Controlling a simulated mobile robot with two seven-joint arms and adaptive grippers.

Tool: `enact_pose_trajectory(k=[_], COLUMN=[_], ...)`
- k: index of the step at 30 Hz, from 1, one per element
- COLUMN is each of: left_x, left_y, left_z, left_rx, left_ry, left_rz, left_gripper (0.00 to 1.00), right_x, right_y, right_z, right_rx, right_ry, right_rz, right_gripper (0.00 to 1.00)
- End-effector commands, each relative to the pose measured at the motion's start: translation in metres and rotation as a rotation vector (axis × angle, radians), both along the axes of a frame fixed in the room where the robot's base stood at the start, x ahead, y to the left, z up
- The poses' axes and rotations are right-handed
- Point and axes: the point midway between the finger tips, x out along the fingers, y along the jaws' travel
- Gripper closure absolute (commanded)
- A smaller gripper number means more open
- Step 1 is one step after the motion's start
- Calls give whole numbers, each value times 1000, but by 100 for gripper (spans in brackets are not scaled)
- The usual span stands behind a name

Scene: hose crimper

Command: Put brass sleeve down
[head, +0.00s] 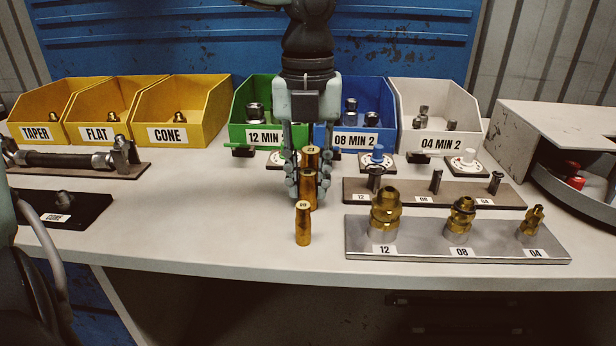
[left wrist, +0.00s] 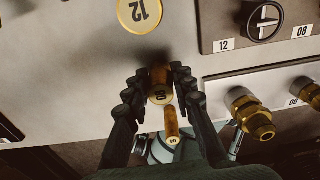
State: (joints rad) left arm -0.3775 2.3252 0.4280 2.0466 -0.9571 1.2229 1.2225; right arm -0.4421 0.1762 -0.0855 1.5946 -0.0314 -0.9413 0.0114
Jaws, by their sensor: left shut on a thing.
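My left gripper (head: 308,183) comes down from the top middle of the head view and is shut on a brass sleeve (head: 309,190). In the left wrist view the sleeve (left wrist: 161,95), with a mark on its round top, sits between the fingers of the left gripper (left wrist: 160,88). It looks upright; I cannot tell whether its base touches the bench. A larger sleeve marked 12 (head: 310,152) stands just behind; it also shows in the left wrist view (left wrist: 139,14). A slimmer sleeve (head: 303,225) stands upright in front, nearer the bench edge. My right gripper is not in view.
A metal plate (head: 350,246) with brass fittings 12, 08 and 04 lies right of the sleeves, a darker rack (head: 405,199) behind it. Green (head: 238,132), blue, white and yellow bins line the back. The bench (head: 200,220) is clear left of the sleeves.

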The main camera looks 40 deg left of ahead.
Motion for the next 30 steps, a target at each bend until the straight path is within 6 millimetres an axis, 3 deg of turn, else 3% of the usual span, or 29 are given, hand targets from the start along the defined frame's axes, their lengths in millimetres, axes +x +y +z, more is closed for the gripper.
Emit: enact_pose_trajectory(k=[10, 11, 15, 27, 30], left_x=[0, 0, 0, 0, 0], left_y=[0, 0, 0, 0, 0], left_z=[-2, -2, -2, 0, 4], left_rx=[1, 0, 0, 0, 0], left_ry=[-1, 0, 0, 0, 0], left_rz=[0, 0, 0, 0, 0], left_gripper=[100, 73, 56, 55, 55], right_x=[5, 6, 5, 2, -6], right_y=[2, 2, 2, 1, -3], right_z=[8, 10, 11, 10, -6], right_rx=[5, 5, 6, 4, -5], right_ry=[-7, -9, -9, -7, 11], right_rz=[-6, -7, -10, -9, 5], right_gripper=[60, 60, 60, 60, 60])
